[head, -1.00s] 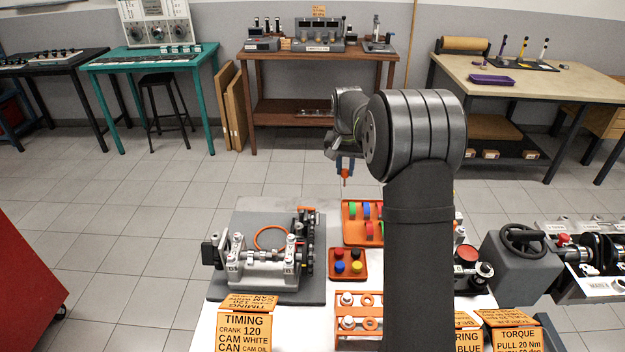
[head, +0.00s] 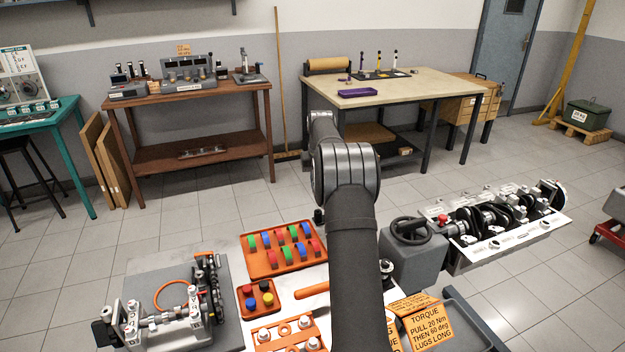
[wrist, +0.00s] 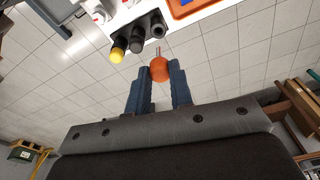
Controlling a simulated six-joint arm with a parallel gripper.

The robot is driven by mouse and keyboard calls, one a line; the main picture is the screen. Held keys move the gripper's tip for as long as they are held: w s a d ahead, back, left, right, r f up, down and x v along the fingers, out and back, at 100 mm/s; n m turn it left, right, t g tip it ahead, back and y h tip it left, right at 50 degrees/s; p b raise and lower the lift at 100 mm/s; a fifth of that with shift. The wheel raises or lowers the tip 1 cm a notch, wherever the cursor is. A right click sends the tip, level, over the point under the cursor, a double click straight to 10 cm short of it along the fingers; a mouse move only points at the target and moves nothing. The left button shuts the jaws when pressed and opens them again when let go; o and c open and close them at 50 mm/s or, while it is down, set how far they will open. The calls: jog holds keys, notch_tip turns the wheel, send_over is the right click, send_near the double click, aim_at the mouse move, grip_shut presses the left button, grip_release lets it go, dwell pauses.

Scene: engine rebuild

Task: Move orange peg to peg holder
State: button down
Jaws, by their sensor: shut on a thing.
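My gripper (wrist: 160,85) shows in the wrist view with its two blue fingers closed on an orange piece, taken to be the orange peg (wrist: 159,69). A thin grey tip sticks out past it, over the floor. In the head view my own arm hides the gripper and the piece. A dark board with several upright coloured pegs (head: 383,73) stands on the far beige bench; I cannot tell if it is the peg holder.
A purple tray (head: 358,92) lies on the beige bench (head: 425,88). Dark cylinders, one yellow-topped (wrist: 117,53), stand near the gripper in the wrist view. Floor shows between benches.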

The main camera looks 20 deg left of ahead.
jog(key=shift+f, duration=2.4)
jog(key=shift+f, duration=2.2)
jog(key=c, duration=1.5)
grip_release()
jog(key=shift+r, duration=0.35)
jog(key=shift+r, duration=1.15)
jog(key=shift+o, duration=0.3)
